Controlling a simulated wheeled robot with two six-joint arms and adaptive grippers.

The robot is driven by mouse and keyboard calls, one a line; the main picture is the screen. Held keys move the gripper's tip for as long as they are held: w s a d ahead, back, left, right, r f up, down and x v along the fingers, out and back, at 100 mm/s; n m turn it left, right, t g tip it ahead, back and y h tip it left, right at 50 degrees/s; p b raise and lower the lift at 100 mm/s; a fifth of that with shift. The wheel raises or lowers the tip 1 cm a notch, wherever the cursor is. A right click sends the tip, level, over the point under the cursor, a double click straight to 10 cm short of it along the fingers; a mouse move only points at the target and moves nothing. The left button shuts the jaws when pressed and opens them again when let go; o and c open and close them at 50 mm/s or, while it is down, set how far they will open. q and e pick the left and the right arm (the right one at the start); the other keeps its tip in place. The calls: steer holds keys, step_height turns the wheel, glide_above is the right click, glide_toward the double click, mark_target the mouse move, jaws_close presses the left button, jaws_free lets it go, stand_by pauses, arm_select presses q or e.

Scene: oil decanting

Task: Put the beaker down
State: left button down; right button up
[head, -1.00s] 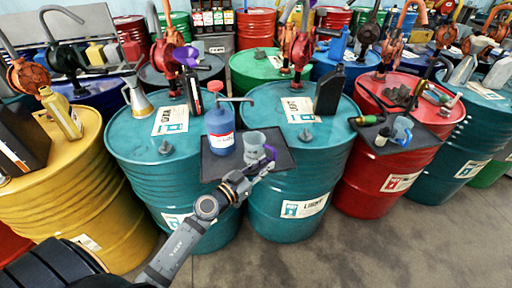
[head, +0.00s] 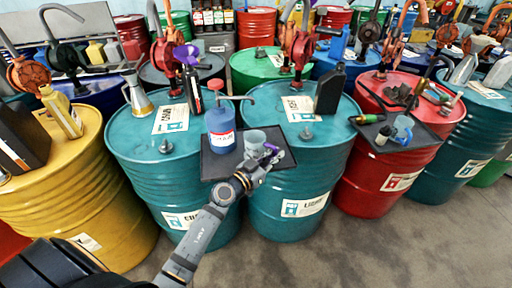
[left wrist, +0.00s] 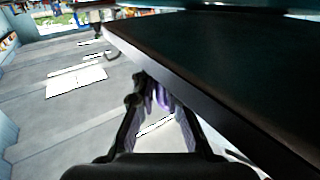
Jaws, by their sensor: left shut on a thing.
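The beaker (head: 255,139) is a grey, see-through cup. It stands upright over the dark tray (head: 222,167) between the two front teal drums, beside the blue jug (head: 220,130). My left gripper (head: 268,153) comes in from the front right of the beaker and is shut on it. I cannot tell whether the beaker's base touches the tray. In the left wrist view, the fingers (left wrist: 160,98) show just beside a dark slab edge, with a purple part between them; the beaker is not clearly visible there. My right gripper is not in view.
A red pump (head: 300,45) rises at the back. A red drum (head: 385,180) with a second small tray is at the right. The floor in front is clear.

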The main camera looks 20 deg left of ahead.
mark_target(275, 147)
arm_select(q)
steer(key=shift+r+p, duration=0.55)
steer(key=shift+r, duration=0.05)
step_height(275, 147, up, 3)
steer(key=p, duration=0.2)
steer(key=shift+r+p, duration=0.1)
steer(key=shift+p, duration=0.3)
steer(key=s+d+r+p, duration=0.1)
steer(key=s+r+p, duration=0.1)
steer(key=s+r, duration=0.2)
steer(key=s+d+r+p, duration=0.2)
steer(key=s+r+p, duration=0.1)
steer(key=s, duration=0.6)
steer(key=shift+s+d+r, duration=0.3)
steer(key=shift+r, duration=0.55)
